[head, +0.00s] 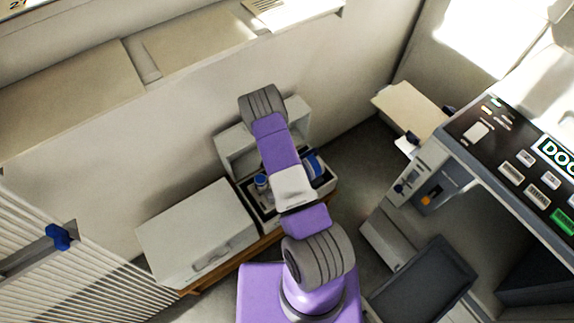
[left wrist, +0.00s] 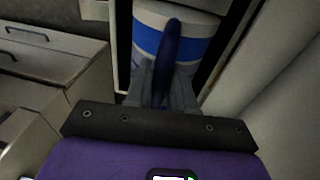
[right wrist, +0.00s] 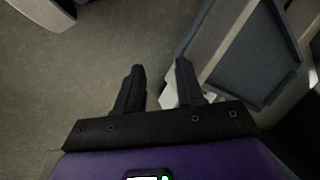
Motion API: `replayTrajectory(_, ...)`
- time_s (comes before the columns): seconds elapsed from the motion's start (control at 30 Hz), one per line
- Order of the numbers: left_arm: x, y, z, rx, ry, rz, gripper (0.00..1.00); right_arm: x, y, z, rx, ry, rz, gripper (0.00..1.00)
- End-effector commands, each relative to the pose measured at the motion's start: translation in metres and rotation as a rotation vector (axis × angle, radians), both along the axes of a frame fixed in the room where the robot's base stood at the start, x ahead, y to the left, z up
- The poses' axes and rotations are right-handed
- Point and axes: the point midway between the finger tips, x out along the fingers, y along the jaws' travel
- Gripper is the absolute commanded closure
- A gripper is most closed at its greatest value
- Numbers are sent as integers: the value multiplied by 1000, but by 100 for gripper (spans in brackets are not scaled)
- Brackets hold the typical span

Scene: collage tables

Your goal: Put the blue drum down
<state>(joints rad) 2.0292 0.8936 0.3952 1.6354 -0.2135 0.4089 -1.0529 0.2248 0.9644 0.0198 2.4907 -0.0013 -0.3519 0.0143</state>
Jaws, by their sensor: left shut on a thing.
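The blue drum (left wrist: 171,52) is a dark blue, elongated, rounded thing in the left wrist view. It stands between the fingers of my left gripper (left wrist: 165,88), which is shut on it. Behind it is a white cylinder with a blue band (left wrist: 145,38), inside a dark-edged compartment. I cannot tell whether the drum touches a surface below. In the head view my purple left arm hides the gripper and most of the dark open tray (head: 262,217). My right gripper (right wrist: 160,78) is open and empty above the floor.
In the tray, a small blue-and-white container (head: 262,183) shows left of my arm and a blue object (head: 313,165) right of it. A pale closed cabinet (head: 198,232) is left of the tray. A dark-panelled machine (head: 520,170) stands at right. A grey tray (right wrist: 240,55) is near my right gripper.

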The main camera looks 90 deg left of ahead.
Motion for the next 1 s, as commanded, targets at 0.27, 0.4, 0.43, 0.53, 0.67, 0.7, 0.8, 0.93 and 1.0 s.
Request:
replayTrajectory(0.27, 0, 0, 1, 0, 0, 0, 51, 0, 0, 0, 0, 0, 0, 62)
replayTrajectory(0.4, 0, 0, 1, 0, 0, 0, 51, 0, 0, 0, 0, 0, 0, 62)
replayTrajectory(0.43, 0, 0, 1, 0, 0, 0, 51, 0, 0, 1, 0, 0, 0, 62)
replayTrajectory(0.53, 0, 0, 7, 2, 0, -1, 51, 0, 0, 3, 0, 0, 0, 62)
replayTrajectory(0.67, -2, 1, 26, 2, 1, 0, 51, 0, 0, 12, 0, 0, 0, 62)
replayTrajectory(0.7, -4, 2, 34, 1, 1, 1, 51, 0, 0, 15, 0, 0, 0, 62)
replayTrajectory(0.8, -7, 3, 58, 2, 2, 1, 51, 0, 0, 23, 0, 0, 0, 62)
replayTrajectory(0.93, -11, 5, 87, 2, 2, 1, 51, 0, 0, 33, 0, 0, 0, 62)
replayTrajectory(1.0, -14, 6, 101, 3, 1, 1, 51, 0, 0, 37, 0, 0, 0, 62)
